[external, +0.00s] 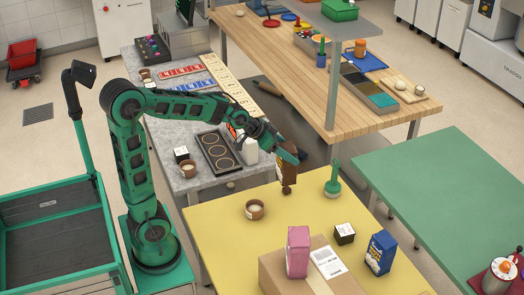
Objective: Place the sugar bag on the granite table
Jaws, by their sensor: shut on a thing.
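My gripper (284,151) is shut on a brown bag (288,181) with a pale patch and holds it over the back edge of the yellow table. It hangs roughly upright, its top partly hidden by the fingers. A pink bag (298,253) stands on a cardboard box, and a blue packet (381,252) stands on the yellow table. Their labels are too small to read, so I cannot tell which is the sugar bag. The grey speckled granite table (193,138) is behind and left of my gripper.
The granite table carries a black three-ring tray (217,152), a white bottle (251,150), a small bowl (188,169) and coloured strips. A grey post (333,90) rises behind.

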